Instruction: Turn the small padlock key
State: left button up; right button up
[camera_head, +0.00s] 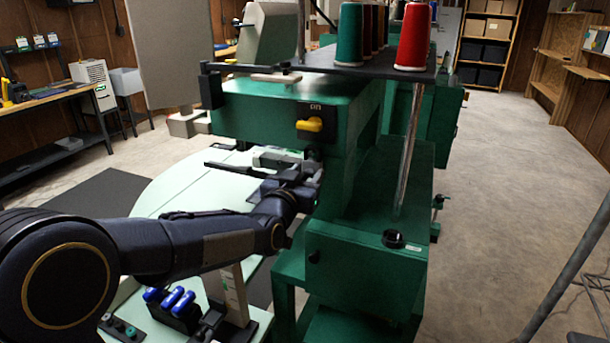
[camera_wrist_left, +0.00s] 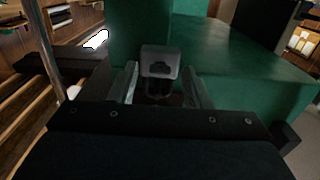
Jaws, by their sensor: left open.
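My left gripper (camera_head: 312,170) reaches in from the left to the front of the green machine (camera_head: 265,105), below its yellow knob. In the left wrist view the two fingers (camera_wrist_left: 162,88) are apart. A small grey squarish piece (camera_wrist_left: 160,52) with a dark shape on its face is between and just beyond them, against the green housing. It may be the padlock or its key; I cannot tell which, nor whether the fingers touch it. In the head view the gripper and wrist hide this spot. My right gripper is not in view.
The yellow knob (camera_head: 310,124) sits just above the gripper. Red (camera_head: 413,38) and green (camera_head: 349,35) thread cones stand on the machine's top. A pale green table (camera_head: 170,190) lies under my left arm, with blue-handled items (camera_head: 170,297) near its front.

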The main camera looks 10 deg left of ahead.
pick_arm(q)
grip_shut()
